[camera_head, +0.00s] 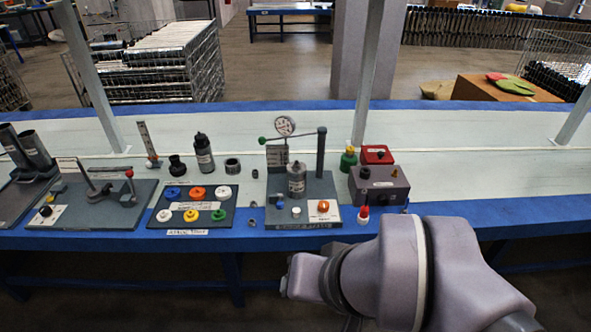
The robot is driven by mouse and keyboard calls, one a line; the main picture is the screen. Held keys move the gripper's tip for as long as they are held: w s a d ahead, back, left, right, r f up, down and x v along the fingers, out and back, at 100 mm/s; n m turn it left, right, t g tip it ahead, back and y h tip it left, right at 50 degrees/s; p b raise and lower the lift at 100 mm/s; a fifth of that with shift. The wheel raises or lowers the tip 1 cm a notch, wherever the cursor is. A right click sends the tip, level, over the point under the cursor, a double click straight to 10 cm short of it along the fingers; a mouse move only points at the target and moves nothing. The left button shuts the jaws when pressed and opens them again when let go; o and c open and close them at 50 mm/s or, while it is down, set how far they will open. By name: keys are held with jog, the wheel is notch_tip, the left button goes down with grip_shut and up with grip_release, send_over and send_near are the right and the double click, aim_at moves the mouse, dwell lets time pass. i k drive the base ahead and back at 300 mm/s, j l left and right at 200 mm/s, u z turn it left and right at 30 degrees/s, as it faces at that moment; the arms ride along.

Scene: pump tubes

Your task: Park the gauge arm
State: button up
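The gauge arm (300,134) is a thin bar at the top of a dark upright post (321,152) on a grey station plate (275,213). It reaches left from the post and ends in a green knob (262,140). A round dial gauge (284,126) shows at the bar. A grey cylinder (297,181) stands on the plate below, apart from the bar. My arm fills the lower right, in front of the table's edge. Its fingers do not show, so I cannot see whether they are open or shut.
Left of the station is a dark board (194,208) with coloured caps. Right of it are a grey box (379,187), a red-topped box (376,154), a green bottle (348,159) and a small red-capped bottle (363,215). Frame posts rise behind. The table's right side is clear.

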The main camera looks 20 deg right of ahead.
aim_at(283, 120)
jog(key=i+l, duration=0.1)
jog(key=i, duration=0.35)
jog(key=i+l, duration=0.15)
jog(key=i, duration=0.3)
jog(key=i+l+u, duration=0.1)
jog(key=i, duration=0.35)
